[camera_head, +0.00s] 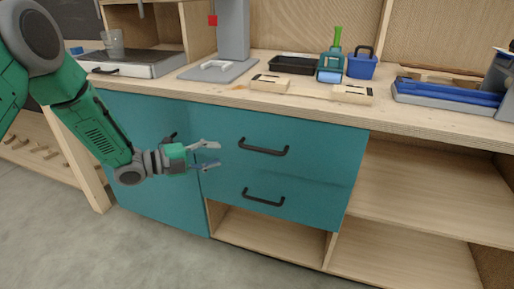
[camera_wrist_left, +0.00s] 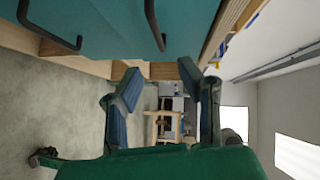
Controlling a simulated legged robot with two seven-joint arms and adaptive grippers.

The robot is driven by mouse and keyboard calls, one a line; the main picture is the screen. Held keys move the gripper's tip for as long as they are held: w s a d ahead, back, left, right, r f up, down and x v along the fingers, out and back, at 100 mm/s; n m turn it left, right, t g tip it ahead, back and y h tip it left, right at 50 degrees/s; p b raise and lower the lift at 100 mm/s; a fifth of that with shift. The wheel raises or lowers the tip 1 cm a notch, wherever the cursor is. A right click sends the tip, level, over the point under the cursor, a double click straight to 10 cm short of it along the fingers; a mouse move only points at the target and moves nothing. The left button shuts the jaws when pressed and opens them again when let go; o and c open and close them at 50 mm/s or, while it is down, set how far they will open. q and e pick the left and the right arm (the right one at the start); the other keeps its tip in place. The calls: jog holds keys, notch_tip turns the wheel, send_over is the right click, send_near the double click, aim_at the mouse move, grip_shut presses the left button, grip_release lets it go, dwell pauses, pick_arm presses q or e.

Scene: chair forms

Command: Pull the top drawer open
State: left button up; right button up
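The top drawer (camera_head: 310,150) is a teal front under the worktop, flush with the cabinet, with a dark bar handle (camera_head: 263,148). In the left wrist view, which is turned sideways, the handle nearer the worktop (camera_wrist_left: 152,22) shows at the top edge. My left gripper (camera_head: 208,156) is open and empty, left of the top drawer's handle and apart from it. Its two fingers also show spread in the left wrist view (camera_wrist_left: 160,82), with nothing between them. My right gripper is in neither view.
A lower teal drawer with its own handle (camera_head: 263,198) sits below. A teal door (camera_head: 140,190) is at left, its handle partly behind my gripper. The worktop (camera_head: 300,102) holds tools, a black tray (camera_head: 292,65) and a blue caddy (camera_head: 361,66). Open shelves (camera_head: 430,190) are at right.

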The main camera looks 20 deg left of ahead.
aim_at(255, 150)
pick_arm(q)
jog(key=shift+f+b+x, duration=0.15)
jog(key=shift+b+x, duration=0.65)
jog(key=shift+x, duration=2.65)
jog(key=shift+f+b+x, duration=0.15)
jog(key=shift+b+x, duration=0.65)
jog(key=shift+x, duration=2.65)
jog(key=shift+a, duration=0.1)
grip_shut()
